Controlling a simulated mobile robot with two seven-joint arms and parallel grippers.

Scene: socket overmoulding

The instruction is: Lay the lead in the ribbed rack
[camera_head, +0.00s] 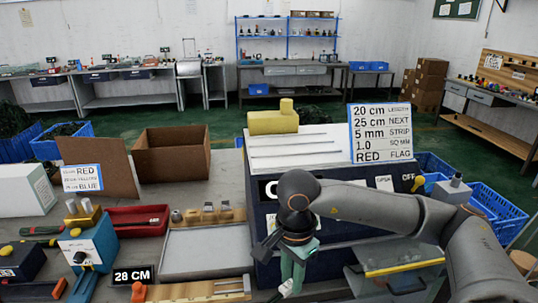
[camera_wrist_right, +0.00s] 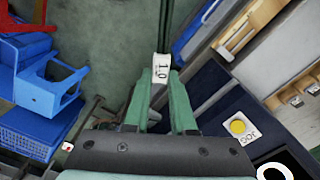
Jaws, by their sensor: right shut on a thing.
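My right gripper (camera_head: 290,277) hangs low at the front, before the dark machine, and points down. In the right wrist view its green fingers (camera_wrist_right: 160,88) are shut on a white piece marked "1.0" (camera_wrist_right: 161,72). A thin dark strand (camera_wrist_right: 165,25) runs on from that piece; I cannot tell how much of it is the lead. A wooden rack (camera_head: 205,292) with a slotted right end lies at the front edge, left of the gripper and apart from it. I cannot tell for sure that it is the ribbed rack. My left gripper is not in view.
A grey tray (camera_head: 205,250) lies behind the wooden rack. The dark machine (camera_head: 350,190) has a white sign (camera_head: 380,132) on top.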

